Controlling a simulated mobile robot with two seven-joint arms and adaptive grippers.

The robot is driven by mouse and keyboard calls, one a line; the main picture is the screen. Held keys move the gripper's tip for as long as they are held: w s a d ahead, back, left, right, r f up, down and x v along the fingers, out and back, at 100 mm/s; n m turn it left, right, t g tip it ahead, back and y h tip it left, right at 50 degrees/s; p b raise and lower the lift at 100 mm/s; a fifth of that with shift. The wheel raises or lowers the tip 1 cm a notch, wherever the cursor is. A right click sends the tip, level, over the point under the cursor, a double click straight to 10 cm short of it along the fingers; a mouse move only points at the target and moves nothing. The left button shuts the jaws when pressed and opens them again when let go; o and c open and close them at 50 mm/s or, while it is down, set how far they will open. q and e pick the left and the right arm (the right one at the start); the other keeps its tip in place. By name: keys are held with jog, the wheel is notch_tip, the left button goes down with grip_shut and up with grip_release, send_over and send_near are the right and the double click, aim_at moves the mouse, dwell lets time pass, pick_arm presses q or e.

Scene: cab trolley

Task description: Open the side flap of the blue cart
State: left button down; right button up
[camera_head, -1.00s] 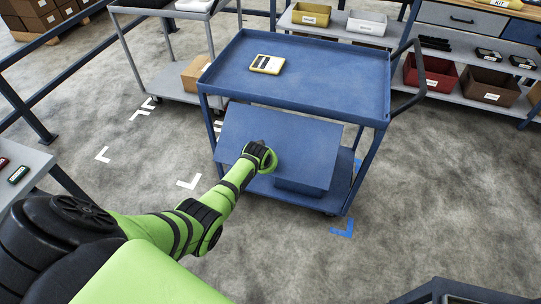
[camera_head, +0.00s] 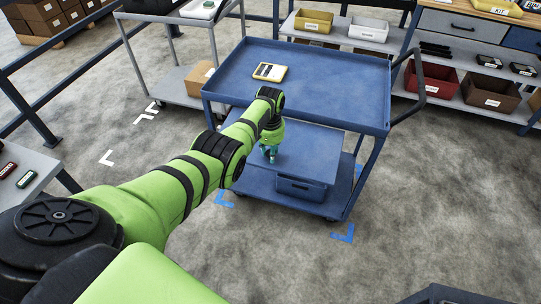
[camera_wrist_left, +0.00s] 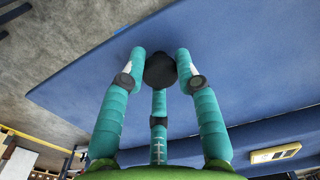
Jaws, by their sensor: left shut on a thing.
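The blue cart (camera_head: 300,62) stands in front of me. Its side flap (camera_head: 308,150) is a flat blue panel on the near side, below the top tray, sloping out towards me with its lower edge clear of the shelf. My left gripper (camera_head: 270,154) reaches down over the flap from above. In the left wrist view its three teal fingers (camera_wrist_left: 160,75) are closed around a black round knob (camera_wrist_left: 160,68) on the flap (camera_wrist_left: 235,55). The arm hides the flap's left part in the head view. My right gripper is not in view.
A yellow device (camera_head: 270,71) lies on the cart's top tray. A blue box (camera_head: 303,188) is on the lower shelf under the flap. A grey trolley (camera_head: 185,85) stands behind left, shelves with bins (camera_head: 440,82) behind right. Floor in front is clear.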

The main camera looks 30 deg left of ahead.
pick_arm(q)
jog(key=shift+s, duration=0.1)
dwell(0.4)
jog(key=c, duration=0.9)
grip_release()
jog(key=shift+r, duration=0.15)
jog(key=shift+r, duration=0.7)
notch_tip(320, 180, up, 11)
jog(key=shift+s+f, duration=0.1)
jog(key=shift+f, duration=0.1)
